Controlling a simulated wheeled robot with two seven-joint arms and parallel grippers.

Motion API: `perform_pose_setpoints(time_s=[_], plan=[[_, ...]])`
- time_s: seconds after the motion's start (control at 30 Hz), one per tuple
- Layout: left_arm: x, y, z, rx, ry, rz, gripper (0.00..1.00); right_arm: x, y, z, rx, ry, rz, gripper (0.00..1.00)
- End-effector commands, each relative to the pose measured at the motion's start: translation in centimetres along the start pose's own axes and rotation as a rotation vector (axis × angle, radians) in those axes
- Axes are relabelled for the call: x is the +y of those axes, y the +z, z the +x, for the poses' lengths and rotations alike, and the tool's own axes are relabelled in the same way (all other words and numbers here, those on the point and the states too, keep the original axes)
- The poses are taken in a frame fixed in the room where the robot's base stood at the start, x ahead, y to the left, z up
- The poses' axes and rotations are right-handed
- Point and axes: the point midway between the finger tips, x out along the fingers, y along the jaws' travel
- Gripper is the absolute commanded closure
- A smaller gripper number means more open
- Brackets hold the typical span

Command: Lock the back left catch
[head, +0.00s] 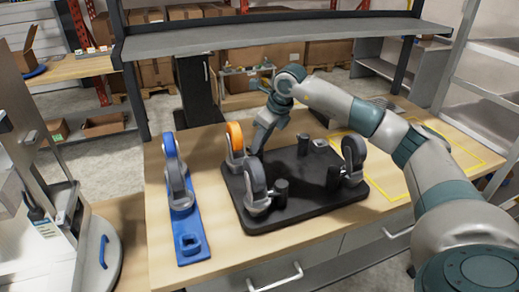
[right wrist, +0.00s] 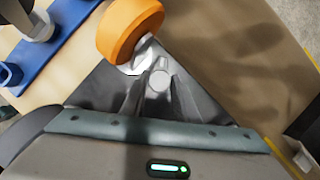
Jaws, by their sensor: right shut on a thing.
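A black plate (head: 310,207) lies on the wooden table with wheels standing at its corners. An orange wheel (head: 235,141) stands upright at its back left corner; the orange wheel and its pale fork also show in the right wrist view (right wrist: 130,28). My right gripper (head: 258,146) reaches down just right of that wheel. It is shut on the back left catch, whose grey rounded top (right wrist: 160,78) shows between the fingers in the right wrist view. The rest of the catch is hidden, so its setting cannot be told. My left gripper is not in view.
Dark upright posts (head: 281,190) stand beside the grey front left wheel (head: 255,184) and front right wheel (head: 353,157). A blue rack (head: 190,243) holding wheels lies left of the plate. A grey shelf (head: 280,33) spans behind; yellow-outlined table space lies right.

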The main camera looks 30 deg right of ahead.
Motion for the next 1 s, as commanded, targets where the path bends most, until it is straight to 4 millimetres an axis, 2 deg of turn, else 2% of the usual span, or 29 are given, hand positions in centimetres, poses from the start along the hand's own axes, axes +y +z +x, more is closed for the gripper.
perform_pose_setpoints(time_s=[0.1, 0.2, 0.4, 0.73, 1.0], plan=[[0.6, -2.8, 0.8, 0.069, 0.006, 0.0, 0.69, -0.2, 0.0, 0.2, -0.004, 0.04, -0.097, 0.95], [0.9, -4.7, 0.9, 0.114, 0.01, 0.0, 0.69, -0.3, 0.0, 0.2, -0.002, 0.077, -0.184, 0.95], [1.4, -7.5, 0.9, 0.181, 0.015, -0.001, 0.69, -0.4, 0.1, 0.1, -0.002, 0.151, -0.361, 0.95], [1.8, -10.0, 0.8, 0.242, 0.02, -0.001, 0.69, -0.6, 0.3, 0.0, -0.003, 0.266, -0.642, 0.95], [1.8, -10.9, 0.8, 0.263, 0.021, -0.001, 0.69, -0.7, 0.4, 0.0, -0.002, 0.333, -0.807, 0.95]])
